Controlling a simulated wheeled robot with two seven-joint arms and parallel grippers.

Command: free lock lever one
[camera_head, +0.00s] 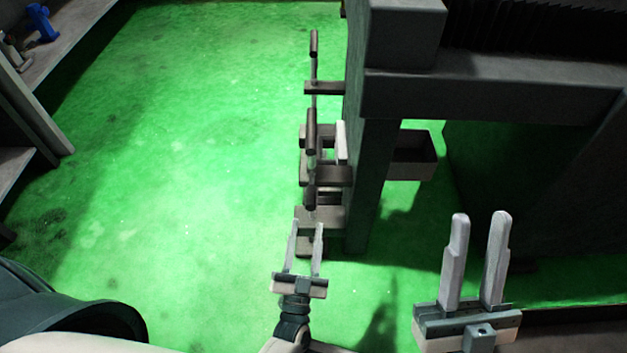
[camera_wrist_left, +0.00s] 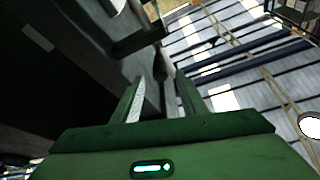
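Dark lever handles with thin metal rods stick out from brackets on the left side of the grey machine. One handle (camera_head: 314,43) is at the top, another (camera_head: 311,130) is in the middle, and a lower one (camera_head: 310,193) is nearest me. I cannot tell which is lever one. My left gripper (camera_head: 306,229) is open just below the lowest handle, fingers pointing at it. In the left wrist view, the open left gripper (camera_wrist_left: 160,95) has a dark bar ahead between its fingers, apparently not gripped. My right gripper (camera_head: 479,216) is open and empty at the lower right.
The grey machine (camera_head: 378,180) fills the right side, with a dark box (camera_head: 414,156) on its inner side. The green floor (camera_head: 190,150) is clear on the left. A shelf (camera_head: 70,45) with a blue item (camera_head: 41,22) stands at the upper left.

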